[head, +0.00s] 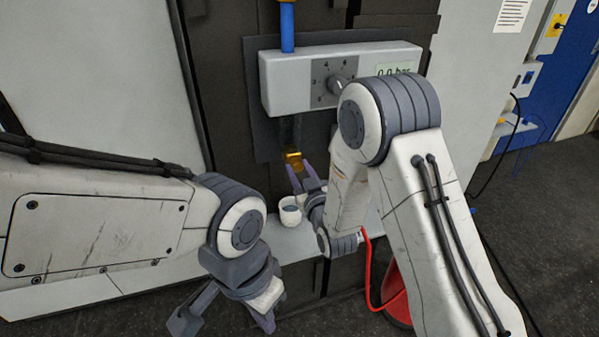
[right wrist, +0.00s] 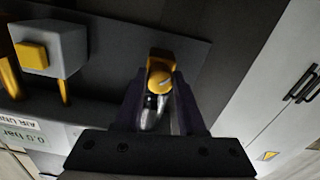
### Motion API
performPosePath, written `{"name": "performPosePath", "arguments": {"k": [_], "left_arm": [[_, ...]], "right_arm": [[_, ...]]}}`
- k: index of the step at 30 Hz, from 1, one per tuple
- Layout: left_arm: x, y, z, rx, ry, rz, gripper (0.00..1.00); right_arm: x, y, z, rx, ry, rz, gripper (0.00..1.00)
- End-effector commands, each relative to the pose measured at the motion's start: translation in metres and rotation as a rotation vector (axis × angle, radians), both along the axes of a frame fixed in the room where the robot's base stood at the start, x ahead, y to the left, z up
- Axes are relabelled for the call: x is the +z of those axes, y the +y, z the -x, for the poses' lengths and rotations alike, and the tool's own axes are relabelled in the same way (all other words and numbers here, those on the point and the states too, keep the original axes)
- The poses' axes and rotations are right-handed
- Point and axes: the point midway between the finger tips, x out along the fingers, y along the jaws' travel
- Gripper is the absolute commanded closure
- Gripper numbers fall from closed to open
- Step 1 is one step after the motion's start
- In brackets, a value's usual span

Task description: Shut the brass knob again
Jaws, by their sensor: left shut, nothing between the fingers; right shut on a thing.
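The brass knob (head: 292,157) sits under the grey gauge box, in front of the dark panel. My right gripper (head: 301,172) reaches it from below and is shut on it. In the right wrist view the knob (right wrist: 158,80) shows yellow between the two dark fingertips (right wrist: 158,88), with a pale mark on its face. A shiny metal part lies below it between the fingers. I cannot tell how far the knob is turned. My left gripper (head: 188,318) hangs low at the bottom of the head view, away from the knob, shut and empty.
The gauge box (head: 285,82) carries a dial and a display, partly hidden by my right arm. A red hose (head: 369,270) hangs at the right. A yellow-buttoned box (right wrist: 50,48) shows in the right wrist view.

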Motion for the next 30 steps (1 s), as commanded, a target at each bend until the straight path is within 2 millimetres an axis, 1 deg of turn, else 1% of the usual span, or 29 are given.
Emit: {"name": "performPosePath", "arguments": {"k": [2, 3, 5, 14, 17, 20, 26, 27, 28, 30], "left_arm": [[0.0, 0.0, 0.0, 0.0, 0.0, 0.0, 1.0], [0.0, 0.0, 0.0, 0.0, 0.0, 0.0, 1.0], [0.0, 0.0, 0.0, 0.0, 0.0, 0.0, 1.0], [0.0, 0.0, 0.0, 0.0, 0.0, 0.0, 1.0], [-0.002, 0.0, 0.0, 0.0, 0.0, 0.0, 1.0], [-0.007, 0.0, 0.0, 0.0, 0.0, 0.0, 1.0], [-0.02, 0.0, 0.0, 0.0, 0.0, 0.0, 1.0], [-0.016, 0.0, 0.0, 0.0, 0.001, -0.001, 1.0], [-0.005, 0.0, 0.0, 0.0, 0.001, -0.001, 1.0], [0.007, 0.0, 0.0, 0.0, -0.001, 0.001, 1.0]], "right_arm": [[0.0, 0.0, 0.0, 0.0, 0.002, 0.001, 1.0], [0.0, 0.0, 0.0, 0.0, 0.002, 0.001, 0.53], [0.0, 0.0, 0.0, 0.0, 0.002, 0.001, 0.31], [0.0, 0.0, 0.0, 0.0, 0.001, -0.001, 0.31], [-0.001, -0.001, 0.004, 0.0, 0.0, -0.001, 0.31], [-0.002, -0.004, 0.014, 0.0, 0.001, -0.001, 0.31], [-0.004, -0.015, 0.048, 0.001, 0.003, 0.0, 0.31], [0.0, -0.018, 0.055, 0.0, 0.004, 0.0, 0.31], [0.004, -0.019, 0.058, 0.0, 0.009, 0.002, 0.31], [0.004, -0.022, 0.067, 0.0, 0.01, 0.002, 0.31]]}}
